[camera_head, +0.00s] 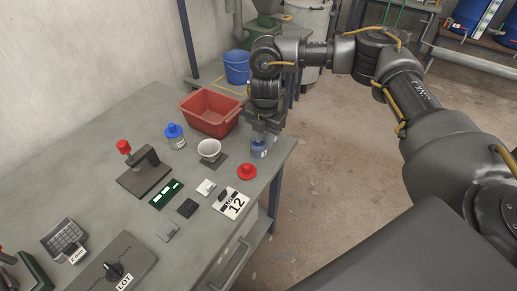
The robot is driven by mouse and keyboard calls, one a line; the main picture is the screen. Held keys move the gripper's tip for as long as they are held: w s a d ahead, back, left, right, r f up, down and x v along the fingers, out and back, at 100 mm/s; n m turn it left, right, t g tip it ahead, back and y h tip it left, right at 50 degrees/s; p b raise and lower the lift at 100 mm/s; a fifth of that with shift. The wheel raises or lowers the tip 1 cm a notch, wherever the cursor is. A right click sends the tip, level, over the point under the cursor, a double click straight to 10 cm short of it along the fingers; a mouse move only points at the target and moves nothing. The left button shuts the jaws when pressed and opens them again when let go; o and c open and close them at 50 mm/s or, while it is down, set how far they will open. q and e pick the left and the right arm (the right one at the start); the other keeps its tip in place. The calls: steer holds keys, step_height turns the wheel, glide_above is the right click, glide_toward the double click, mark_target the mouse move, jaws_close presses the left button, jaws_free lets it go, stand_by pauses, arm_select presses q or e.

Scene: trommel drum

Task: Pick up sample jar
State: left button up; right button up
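A small jar with a blue upper part and a pale label (259,151) stands at the right edge of the workbench. My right gripper (260,137) points straight down over it, its fingers at the jar's top. The fingers hide part of the jar, and I cannot tell whether they are closed on it. A second jar with a bright blue lid (175,137) stands upright further left, apart from the gripper. My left gripper is not in view.
A blue bucket (237,67) is behind. Floor at right is clear.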

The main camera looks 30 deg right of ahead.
mark_target(265, 144)
step_height(265, 144, down, 5)
steer(key=shift+s+r+p, duration=0.1)
steer(key=shift+p, duration=0.4)
jaws_close()
